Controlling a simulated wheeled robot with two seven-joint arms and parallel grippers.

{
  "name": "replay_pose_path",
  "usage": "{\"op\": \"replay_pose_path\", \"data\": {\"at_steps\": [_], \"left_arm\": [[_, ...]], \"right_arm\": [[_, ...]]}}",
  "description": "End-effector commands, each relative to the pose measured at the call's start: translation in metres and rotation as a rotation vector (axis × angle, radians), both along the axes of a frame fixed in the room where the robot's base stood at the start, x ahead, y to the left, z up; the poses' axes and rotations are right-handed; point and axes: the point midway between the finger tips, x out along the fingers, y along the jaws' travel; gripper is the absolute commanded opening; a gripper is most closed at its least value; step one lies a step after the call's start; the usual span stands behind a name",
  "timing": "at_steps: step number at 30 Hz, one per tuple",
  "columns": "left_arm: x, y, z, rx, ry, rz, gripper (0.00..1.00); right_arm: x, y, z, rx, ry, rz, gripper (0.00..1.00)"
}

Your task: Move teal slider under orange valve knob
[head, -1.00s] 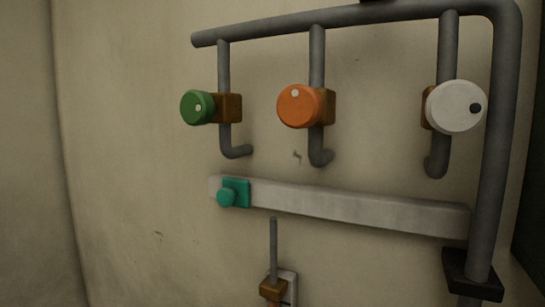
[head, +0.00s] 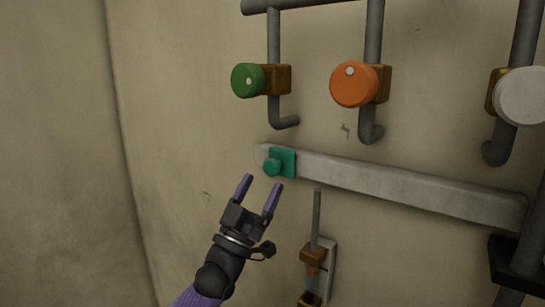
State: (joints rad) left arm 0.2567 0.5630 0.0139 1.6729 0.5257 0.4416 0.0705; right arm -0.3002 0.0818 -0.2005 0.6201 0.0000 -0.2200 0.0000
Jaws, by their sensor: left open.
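The teal slider (head: 284,162) sits near the left end of a grey horizontal rail (head: 400,184) on the wall, with a round teal knob facing out. It is below the green valve knob (head: 248,80). The orange valve knob (head: 354,85), with a pale dot near its top, is up and to the right of the slider. My left gripper (head: 258,184) is open and empty, with purple fingers pointing up, just below and left of the slider in the picture. I cannot tell whether it touches the slider. My right gripper is not in view.
A white valve knob (head: 524,97) is at the right edge. Grey pipes (head: 373,30) run down behind the knobs. A thin upright rod (head: 316,220) with brown blocks stands below the rail, right of my left gripper. The wall at left is bare.

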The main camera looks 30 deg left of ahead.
Motion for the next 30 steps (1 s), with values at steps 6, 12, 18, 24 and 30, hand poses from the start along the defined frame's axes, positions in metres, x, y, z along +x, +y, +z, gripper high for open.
{"op": "replay_pose_path", "data": {"at_steps": [6,12,18,24,30], "left_arm": [[0.029,-0.002,0.031,0.000,0.001,0.000,0.82],[0.037,-0.004,0.037,0.001,0.003,-0.001,0.82],[0.037,-0.004,0.036,0.001,0.003,-0.001,0.82],[0.037,-0.004,0.036,0.001,0.004,-0.001,0.42],[0.037,-0.004,0.036,0.001,0.004,-0.001,0.00]], "right_arm": [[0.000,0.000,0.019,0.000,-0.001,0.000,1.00],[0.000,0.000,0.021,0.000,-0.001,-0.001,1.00],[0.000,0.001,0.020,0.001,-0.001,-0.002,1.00],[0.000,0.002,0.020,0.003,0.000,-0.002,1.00],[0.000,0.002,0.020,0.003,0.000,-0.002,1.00]]}}
